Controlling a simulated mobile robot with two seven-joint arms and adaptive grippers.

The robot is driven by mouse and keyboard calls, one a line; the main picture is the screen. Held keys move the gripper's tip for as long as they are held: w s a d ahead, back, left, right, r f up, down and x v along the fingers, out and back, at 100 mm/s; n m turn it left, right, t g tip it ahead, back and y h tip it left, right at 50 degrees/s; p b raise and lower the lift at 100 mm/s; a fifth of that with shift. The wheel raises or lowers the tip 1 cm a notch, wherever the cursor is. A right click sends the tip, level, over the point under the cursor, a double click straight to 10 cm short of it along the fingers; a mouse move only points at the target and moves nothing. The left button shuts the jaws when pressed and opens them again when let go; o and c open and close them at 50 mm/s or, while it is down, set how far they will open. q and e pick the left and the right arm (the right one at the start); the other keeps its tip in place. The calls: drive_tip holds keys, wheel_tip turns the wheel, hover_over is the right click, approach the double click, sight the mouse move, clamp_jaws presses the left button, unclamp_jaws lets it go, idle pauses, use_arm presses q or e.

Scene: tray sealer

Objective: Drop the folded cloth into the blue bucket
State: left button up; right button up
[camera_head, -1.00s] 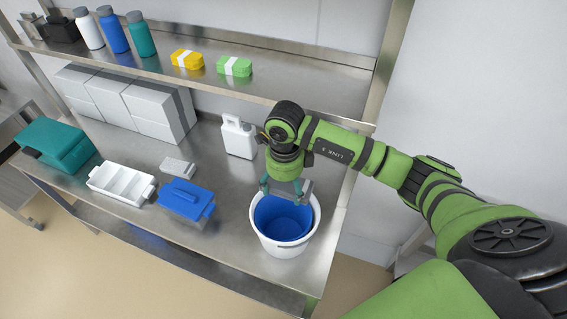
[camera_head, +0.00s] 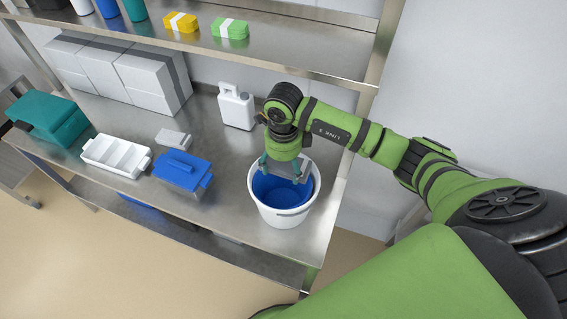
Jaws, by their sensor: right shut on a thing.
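The bucket (camera_head: 283,213) stands near the front right of the steel table, white outside and blue inside. My right gripper (camera_head: 286,173) points down over the back of its mouth. It is shut on a flat grey piece, the folded cloth (camera_head: 290,171), which is partly hidden by the fingers. The fingertips and cloth overlap the bucket's opening in the head view; I cannot tell exactly how deep they are. My left gripper is not in view.
A white jug (camera_head: 237,108) stands just behind the bucket. A shelf (camera_head: 285,55) runs above the table's back.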

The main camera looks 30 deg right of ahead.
sight(283, 166)
drive_tip(key=o, duration=1.1)
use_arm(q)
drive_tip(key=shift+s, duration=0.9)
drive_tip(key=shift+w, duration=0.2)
use_arm(e)
wheel_tip(283, 166, up, 12)
